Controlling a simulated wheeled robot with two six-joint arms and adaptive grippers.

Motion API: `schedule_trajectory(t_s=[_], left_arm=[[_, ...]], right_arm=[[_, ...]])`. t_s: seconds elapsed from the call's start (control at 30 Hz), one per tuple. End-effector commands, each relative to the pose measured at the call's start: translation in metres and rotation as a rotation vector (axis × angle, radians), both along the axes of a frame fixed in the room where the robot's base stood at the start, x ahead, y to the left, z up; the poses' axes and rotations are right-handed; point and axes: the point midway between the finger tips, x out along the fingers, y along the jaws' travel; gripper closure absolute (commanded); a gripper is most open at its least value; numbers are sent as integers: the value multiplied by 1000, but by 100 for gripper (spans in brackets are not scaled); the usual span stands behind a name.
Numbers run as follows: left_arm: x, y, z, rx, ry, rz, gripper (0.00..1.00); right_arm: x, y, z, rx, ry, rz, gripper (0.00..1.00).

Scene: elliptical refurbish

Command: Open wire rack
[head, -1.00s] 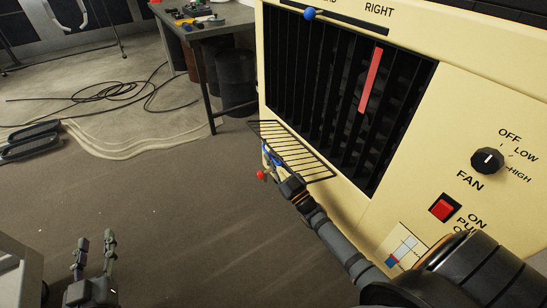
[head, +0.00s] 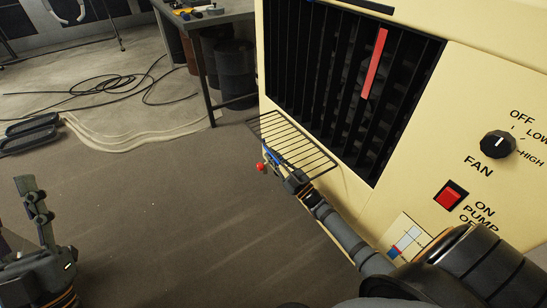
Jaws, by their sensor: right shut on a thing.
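The black wire rack (head: 310,155) sticks out from the front of the cream appliance (head: 350,205), just below its dark louvred grille (head: 340,85). My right gripper (head: 268,160) is at the rack's outer edge, at its near left side, and is shut on it; its fingertips are small and partly hidden. A small red knob-like piece (head: 261,167) and a bit of blue show beside the fingertips. My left gripper (head: 34,205) is at the lower left, far from the rack, with its fingers seen overlapping, so its opening is unclear.
The appliance's right side has a fan knob (head: 497,145) and a red pump switch (head: 450,196). A grey table (head: 226,14) and dark bins (head: 233,65) stand behind. Black cables (head: 110,92) lie on the floor at left.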

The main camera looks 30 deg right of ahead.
Motion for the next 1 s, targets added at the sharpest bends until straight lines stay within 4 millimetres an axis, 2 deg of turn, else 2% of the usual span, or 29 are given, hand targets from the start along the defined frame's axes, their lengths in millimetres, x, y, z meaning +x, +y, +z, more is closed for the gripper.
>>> schedule_trajectory(t_s=[0.3,0.33,0.4,0.7,0.83,1.0], left_arm=[[0,0,1,0,-2,0,60],[0,0,1,0,-2,0,60],[0,0,1,0,-2,0,60],[0,0,0,-1,1,-1,60],[0,0,0,-1,1,-1,60],[0,0,0,-1,0,-1,60]], right_arm=[[0,0,0,-1,-1,1,100],[0,0,0,-1,-1,1,89],[0,0,0,0,-1,1,81],[-3,-1,-1,0,0,1,81],[-20,-6,-8,-1,3,1,81],[-59,-17,-23,-1,5,2,81]])
